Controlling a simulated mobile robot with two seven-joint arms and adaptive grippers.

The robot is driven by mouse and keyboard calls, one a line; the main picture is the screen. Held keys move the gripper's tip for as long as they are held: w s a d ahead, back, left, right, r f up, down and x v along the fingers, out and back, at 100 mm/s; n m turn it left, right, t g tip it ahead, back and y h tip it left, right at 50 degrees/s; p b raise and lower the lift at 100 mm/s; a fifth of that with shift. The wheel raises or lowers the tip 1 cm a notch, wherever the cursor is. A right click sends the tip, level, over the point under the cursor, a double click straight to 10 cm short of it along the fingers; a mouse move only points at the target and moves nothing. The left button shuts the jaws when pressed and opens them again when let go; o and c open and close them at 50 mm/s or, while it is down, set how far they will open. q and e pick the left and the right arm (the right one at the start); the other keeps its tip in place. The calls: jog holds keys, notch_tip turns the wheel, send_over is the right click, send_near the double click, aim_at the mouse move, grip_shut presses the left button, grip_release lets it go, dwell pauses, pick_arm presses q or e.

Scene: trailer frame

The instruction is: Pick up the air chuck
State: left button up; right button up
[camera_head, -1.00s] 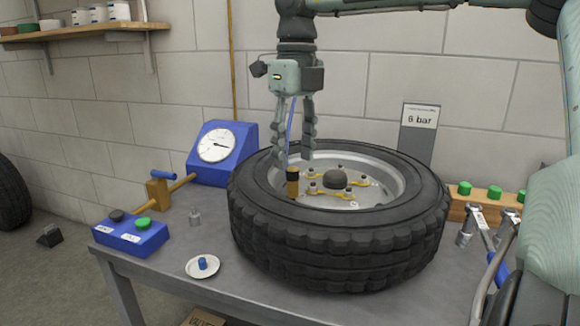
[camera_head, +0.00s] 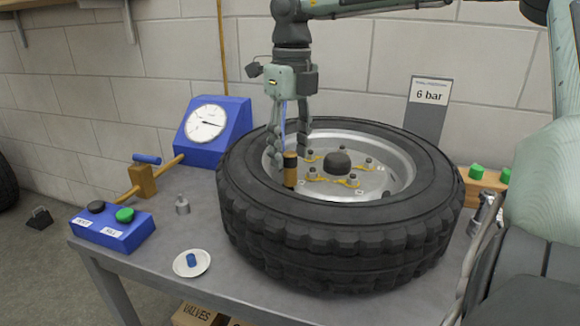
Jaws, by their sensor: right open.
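A small upright cylinder with a black top and brass body (camera_head: 290,176), which looks like the air chuck, stands at the near left inner edge of the wheel rim. A thin blue line shows above it between my fingers. My right gripper (camera_head: 290,158) points straight down, its fingers spread. In the picture its fingertips lie on either side of the cylinder's black top; I cannot tell whether they touch it. The big black tyre (camera_head: 340,245) lies flat on the grey table (camera_head: 150,272). My left gripper is not in view.
A blue gauge box (camera_head: 213,130) stands behind left. A blue two-button box (camera_head: 112,228), a brass valve with a blue handle (camera_head: 142,181), a small metal weight (camera_head: 182,206) and a white dish (camera_head: 192,263) are left of the tyre. A "6 bar" sign (camera_head: 430,95) stands behind.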

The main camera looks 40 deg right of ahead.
jog(key=shift+f, duration=0.9)
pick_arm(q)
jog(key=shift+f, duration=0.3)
pick_arm(e)
jog(key=shift+c, duration=0.2)
jog(key=shift+c, duration=1.1)
jog(key=shift+r, duration=0.1)
grip_shut()
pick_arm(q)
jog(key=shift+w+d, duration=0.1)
pick_arm(e)
jog(key=shift+r, duration=0.1)
